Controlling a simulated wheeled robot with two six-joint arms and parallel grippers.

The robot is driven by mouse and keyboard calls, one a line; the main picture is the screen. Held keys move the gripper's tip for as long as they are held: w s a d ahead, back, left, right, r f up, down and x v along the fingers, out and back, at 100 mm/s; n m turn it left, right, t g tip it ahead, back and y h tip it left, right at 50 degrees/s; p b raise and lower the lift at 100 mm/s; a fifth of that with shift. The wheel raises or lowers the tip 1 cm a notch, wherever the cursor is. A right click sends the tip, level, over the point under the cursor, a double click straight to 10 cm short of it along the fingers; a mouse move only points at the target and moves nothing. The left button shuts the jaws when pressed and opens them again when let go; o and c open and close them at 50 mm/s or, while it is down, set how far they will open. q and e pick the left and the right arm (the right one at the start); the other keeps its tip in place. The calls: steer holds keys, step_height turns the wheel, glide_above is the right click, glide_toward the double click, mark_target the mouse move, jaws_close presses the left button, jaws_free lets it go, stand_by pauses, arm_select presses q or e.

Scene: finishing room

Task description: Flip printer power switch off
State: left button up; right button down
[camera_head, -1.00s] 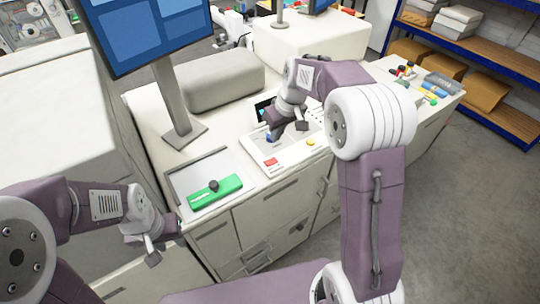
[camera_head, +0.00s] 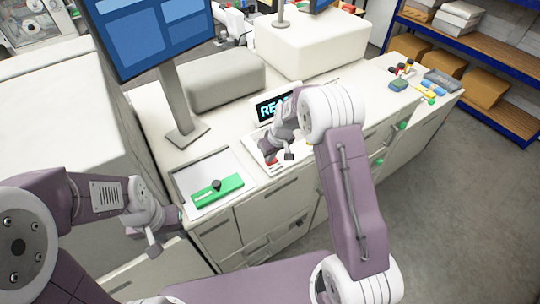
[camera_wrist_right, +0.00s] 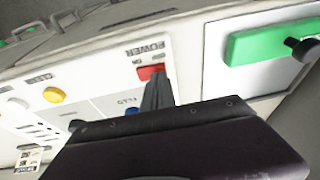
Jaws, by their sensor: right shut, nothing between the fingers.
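The printer power switch (camera_wrist_right: 150,72) is a small red rocker on a white panel, beside printed POWER, ON and OFF labels. In the head view the red switch (camera_head: 272,160) is partly covered by my right gripper (camera_head: 280,157). That gripper is shut and empty, fingers pointing down at the panel. In the right wrist view its dark fingertips (camera_wrist_right: 157,88) overlap the switch's edge; I cannot tell whether they touch it. Its rocker position is unclear. My left gripper (camera_head: 166,232) hangs low at the cabinet's front left, away from the panel; its opening is unclear.
A green block with a black knob (camera_head: 218,190) lies in a shallow tray left of the panel. A yellow button (camera_wrist_right: 54,95) and a blue button (camera_wrist_right: 132,113) are near the switch. A lit display (camera_head: 273,108) stands behind the panel, and a monitor (camera_head: 155,35) rises behind the tray.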

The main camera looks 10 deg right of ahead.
steer(key=shift+f, duration=0.1)
steer(key=shift+f+b, duration=0.25)
steer(key=shift+b, duration=0.2)
steer(key=shift+s+a+r, duration=0.1)
steer(key=shift+s+r, duration=0.05)
steer(key=shift+s, duration=0.05)
